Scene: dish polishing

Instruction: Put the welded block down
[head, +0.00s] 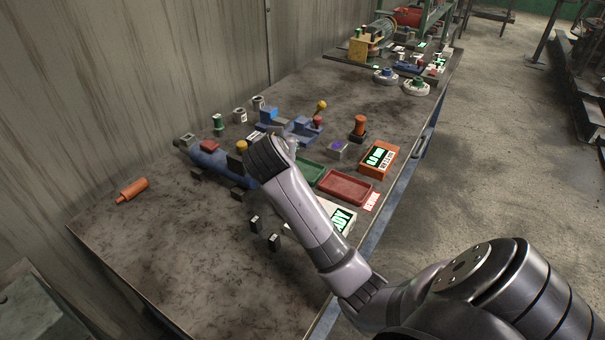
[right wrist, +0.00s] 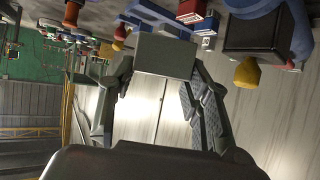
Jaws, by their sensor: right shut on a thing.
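The welded block (right wrist: 165,55) shows in the right wrist view as a plain grey block between the fingers of my right gripper (right wrist: 160,76). The gripper is shut on it. In the head view my right arm reaches over the bench from the lower right, and its dark wrist end hides the fingers and the block. A green tray (head: 309,172) lies just right of the wrist, partly covered by the arm. A red tray (head: 345,187) lies beside it, and looks empty. My left gripper is in neither view.
A blue cylindrical machine (head: 212,160) lies left of the wrist. An orange box with a green display (head: 378,160) stands near the right edge. A white box with a display (head: 342,217) is partly behind my arm. An orange tool (head: 132,190) lies far left. The front left bench (head: 170,255) is clear.

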